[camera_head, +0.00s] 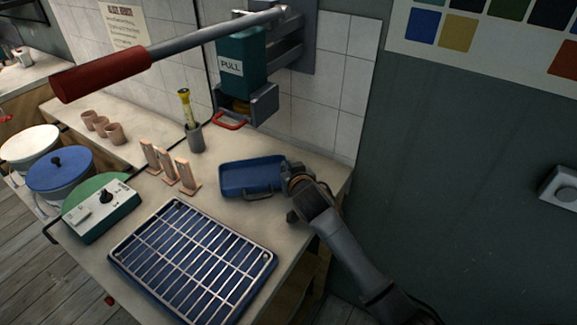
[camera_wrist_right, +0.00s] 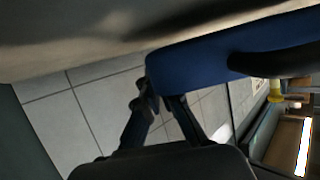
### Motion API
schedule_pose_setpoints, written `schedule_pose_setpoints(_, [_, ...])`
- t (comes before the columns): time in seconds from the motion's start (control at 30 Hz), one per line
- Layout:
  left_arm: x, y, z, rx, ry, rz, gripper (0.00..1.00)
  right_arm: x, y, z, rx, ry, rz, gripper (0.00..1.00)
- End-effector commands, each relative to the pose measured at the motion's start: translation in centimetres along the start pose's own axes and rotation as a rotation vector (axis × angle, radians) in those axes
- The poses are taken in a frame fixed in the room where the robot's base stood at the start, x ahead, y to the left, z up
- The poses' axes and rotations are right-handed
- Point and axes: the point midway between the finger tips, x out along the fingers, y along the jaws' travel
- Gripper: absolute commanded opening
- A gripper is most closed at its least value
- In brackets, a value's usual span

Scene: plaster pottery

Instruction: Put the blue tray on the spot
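The blue tray (camera_head: 236,178) is a shallow rectangle with a dark handle on its near side. It is at the right part of the worktop, below the lever press. My right gripper (camera_head: 292,196) is at the tray's right end. In the right wrist view, the fingers of my right gripper (camera_wrist_right: 162,98) reach the edge of the blue tray (camera_wrist_right: 205,62). Their tips are partly hidden there, so I cannot tell whether they are closed on it. I cannot make out a marked spot on the worktop. My left gripper is not in view.
A wire rack over a dark blue tray (camera_head: 192,262) fills the near worktop. Upright terracotta pieces (camera_head: 187,176) and a grey cup (camera_head: 195,139) with a yellow tool stand left of the blue tray. The press (camera_head: 240,70) with its red lever overhangs behind. A green control box (camera_head: 102,212) is at left.

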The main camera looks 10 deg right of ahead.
Motion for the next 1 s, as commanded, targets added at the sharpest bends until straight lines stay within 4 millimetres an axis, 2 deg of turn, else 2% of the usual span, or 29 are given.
schedule_pose_setpoints(0.2, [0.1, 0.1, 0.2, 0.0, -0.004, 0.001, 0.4, 0.0, 0.0, 0.0, 0.001, 0.002, -0.001, 0.0])
schedule_pose_setpoints(0.7, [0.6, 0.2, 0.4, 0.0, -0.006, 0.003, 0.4, 0.5, 0.0, 1.4, -0.001, -0.004, 0.0, 0.0])
schedule_pose_setpoints(0.8, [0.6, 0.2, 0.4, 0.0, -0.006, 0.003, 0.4, 0.5, 0.0, 1.6, -0.002, -0.009, 0.001, 0.24])
schedule_pose_setpoints(0.83, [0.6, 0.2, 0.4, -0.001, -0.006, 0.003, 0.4, 0.5, 0.0, 1.7, -0.002, -0.01, 0.001, 0.28])
schedule_pose_setpoints(1.0, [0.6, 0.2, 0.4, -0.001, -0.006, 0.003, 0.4, 0.5, 0.0, 1.9, -0.003, -0.014, 0.001, 0.28])
